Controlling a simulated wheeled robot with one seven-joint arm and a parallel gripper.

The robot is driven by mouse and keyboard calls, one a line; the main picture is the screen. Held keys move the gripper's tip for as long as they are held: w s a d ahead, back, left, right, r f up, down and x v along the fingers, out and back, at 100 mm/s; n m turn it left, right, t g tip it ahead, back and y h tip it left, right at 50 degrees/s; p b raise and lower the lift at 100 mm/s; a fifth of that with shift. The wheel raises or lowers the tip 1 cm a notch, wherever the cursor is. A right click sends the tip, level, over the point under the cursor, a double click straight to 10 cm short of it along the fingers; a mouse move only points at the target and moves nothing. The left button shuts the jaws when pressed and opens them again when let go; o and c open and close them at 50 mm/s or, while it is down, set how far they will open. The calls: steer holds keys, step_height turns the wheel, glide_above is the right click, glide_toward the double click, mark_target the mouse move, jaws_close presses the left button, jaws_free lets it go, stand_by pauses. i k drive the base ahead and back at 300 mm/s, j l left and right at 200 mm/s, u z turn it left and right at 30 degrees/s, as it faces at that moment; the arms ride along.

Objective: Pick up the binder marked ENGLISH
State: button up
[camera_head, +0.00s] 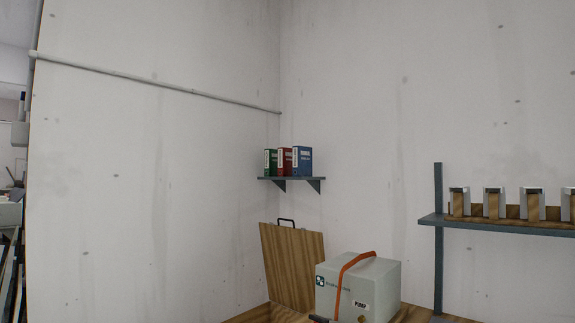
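Three binders stand upright side by side on a small wall shelf (291,180) near the room's corner. They are a green binder (270,162), a red binder (284,161) and a blue binder (302,160). Each has a pale label on its spine, but the lettering is too small to read, so I cannot tell which is marked ENGLISH. My gripper is not in view.
A right-hand shelf (480,223) holds several grey-and-wood blocks. The air before the binders looks clear.

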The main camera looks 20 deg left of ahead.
mark_target(302, 156)
steer(key=i+j+u, duration=0.2)
steer(key=i+j, duration=1.55)
steer(key=j, duration=0.1)
